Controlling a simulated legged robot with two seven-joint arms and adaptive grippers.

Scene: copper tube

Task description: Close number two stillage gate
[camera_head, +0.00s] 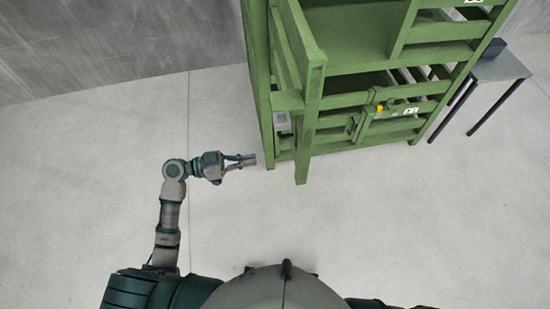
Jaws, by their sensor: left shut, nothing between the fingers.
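A green stillage (345,55) stands at the upper right of the head view. A green gate-like frame (310,95) juts from its left front side toward me, and a lower barred front section (395,120) with a yellow part and a white label sits to the right. I cannot tell from the labels which gate is number two. My left gripper (246,161) is shut and empty, just left of the stillage's lower left corner post, apparently apart from it. My right gripper is not in view.
A small grey table (500,68) with dark legs stands right of the stillage. A grey wall (120,45) runs behind at the upper left. The pale floor (400,215) between me and the stillage is clear.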

